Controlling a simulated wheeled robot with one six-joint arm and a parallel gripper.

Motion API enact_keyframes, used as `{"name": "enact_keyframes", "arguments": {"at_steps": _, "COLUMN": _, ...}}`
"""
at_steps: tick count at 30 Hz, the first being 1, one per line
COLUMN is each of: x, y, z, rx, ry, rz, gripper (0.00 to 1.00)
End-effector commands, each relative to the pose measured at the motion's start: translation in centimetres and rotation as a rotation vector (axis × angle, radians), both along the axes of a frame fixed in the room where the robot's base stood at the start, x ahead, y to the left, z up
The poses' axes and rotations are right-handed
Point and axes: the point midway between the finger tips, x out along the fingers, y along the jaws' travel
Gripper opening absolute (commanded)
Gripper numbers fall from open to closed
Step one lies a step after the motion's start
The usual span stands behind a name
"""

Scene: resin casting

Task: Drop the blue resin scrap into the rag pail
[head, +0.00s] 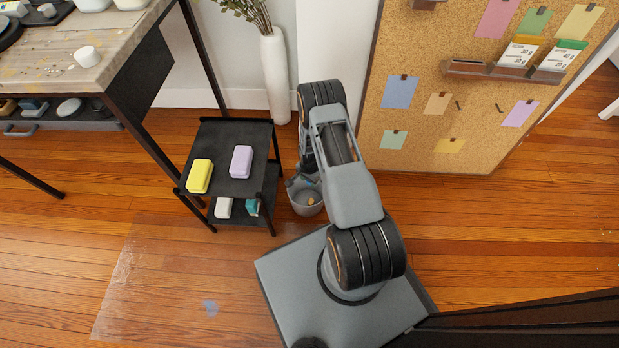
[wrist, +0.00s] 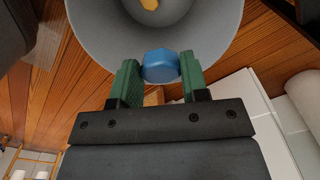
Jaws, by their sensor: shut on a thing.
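The blue resin scrap (wrist: 161,66) is a small faceted piece between the green finger pads in the wrist view. My gripper (wrist: 158,78) is shut on it. The rag pail (wrist: 90,25) is a grey round pail just beyond the fingertips in the wrist view, with a yellow-orange piece (wrist: 150,4) inside. In the head view the pail (head: 299,208) stands on the floor beside the black cart, and my arm hides part of it. My gripper is at the pail's far side there, mostly hidden. The scrap's exact height over the rim cannot be told.
A black two-tier cart (head: 228,187) stands left of the pail, with yellow (head: 199,176) and lilac (head: 241,161) blocks on top. A white vase (head: 275,80) is behind and a corkboard (head: 430,110) is to the right. A clear sheet (head: 150,290) lies on the floor at front left.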

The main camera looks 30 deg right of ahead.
Motion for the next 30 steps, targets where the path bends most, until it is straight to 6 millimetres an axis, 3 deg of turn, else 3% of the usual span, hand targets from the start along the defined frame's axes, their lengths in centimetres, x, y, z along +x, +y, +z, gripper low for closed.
{"name": "enact_keyframes", "arguments": {"at_steps": 5, "x": 0.0, "y": 0.0, "z": -1.8, "rx": 0.0, "ry": 0.001, "rz": 0.001, "gripper": 0.19}}
{"name": "enact_keyframes", "arguments": {"at_steps": 14, "x": 0.0, "y": 0.0, "z": -1.9, "rx": 0.0, "ry": 0.0, "rz": 0.001, "gripper": 0.19}}
{"name": "enact_keyframes", "arguments": {"at_steps": 15, "x": 0.0, "y": 0.0, "z": -1.9, "rx": 0.0, "ry": 0.0, "rz": 0.001, "gripper": 0.43}}
{"name": "enact_keyframes", "arguments": {"at_steps": 24, "x": 0.0, "y": 0.0, "z": -1.9, "rx": 0.0, "ry": 0.0, "rz": 0.001, "gripper": 0.71}}
{"name": "enact_keyframes", "arguments": {"at_steps": 30, "x": 0.0, "y": 0.0, "z": -1.9, "rx": 0.0, "ry": 0.0, "rz": 0.001, "gripper": 0.71}}
